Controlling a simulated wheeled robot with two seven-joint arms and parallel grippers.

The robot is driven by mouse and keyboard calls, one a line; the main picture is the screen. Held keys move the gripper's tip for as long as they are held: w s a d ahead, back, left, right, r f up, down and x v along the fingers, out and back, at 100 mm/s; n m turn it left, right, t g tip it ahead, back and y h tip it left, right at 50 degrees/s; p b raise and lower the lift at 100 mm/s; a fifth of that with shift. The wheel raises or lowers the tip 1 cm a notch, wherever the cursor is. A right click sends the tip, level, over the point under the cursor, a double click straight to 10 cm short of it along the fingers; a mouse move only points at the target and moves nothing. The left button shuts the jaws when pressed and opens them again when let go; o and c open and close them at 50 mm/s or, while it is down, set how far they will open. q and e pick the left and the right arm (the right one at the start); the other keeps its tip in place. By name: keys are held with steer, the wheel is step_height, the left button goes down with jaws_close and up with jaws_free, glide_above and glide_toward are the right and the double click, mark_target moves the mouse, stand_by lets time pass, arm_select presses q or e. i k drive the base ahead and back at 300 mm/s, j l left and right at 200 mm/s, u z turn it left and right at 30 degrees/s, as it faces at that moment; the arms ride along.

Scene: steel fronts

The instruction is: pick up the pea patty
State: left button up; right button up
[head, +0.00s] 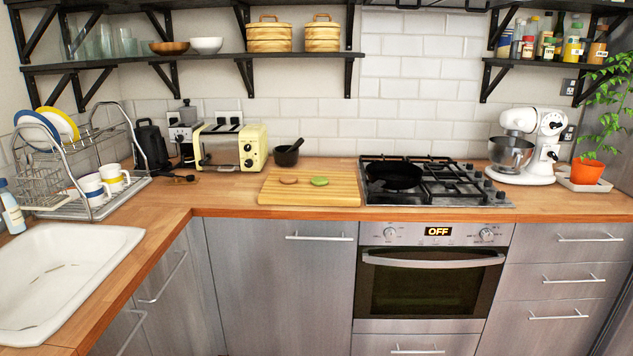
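A small round green patty (320,181), which looks like the pea patty, lies flat on the wooden cutting board (275,195). A brown patty (288,180) lies to its left on the same board, a little apart from it. The board rests on the counter between the toaster and the gas hob. Neither of my grippers shows in the head view.
The yellow toaster (230,147) and dark mortar (287,155) stand behind and left of the board. The gas hob (440,185) with a black pan (394,176) is to its right. The wooden counter (230,198) is clear at the front left.

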mark_target(318, 181)
steer(key=i+z, duration=0.15)
steer(key=i, duration=0.35)
steer(key=i+j+z, duration=0.15)
steer(key=i, duration=0.35)
steer(key=i+j+z, duration=0.2)
steer(key=i, duration=0.3)
steer(key=i+j+z, duration=0.15)
steer(key=i, duration=0.3)
steer(key=j, duration=0.1)
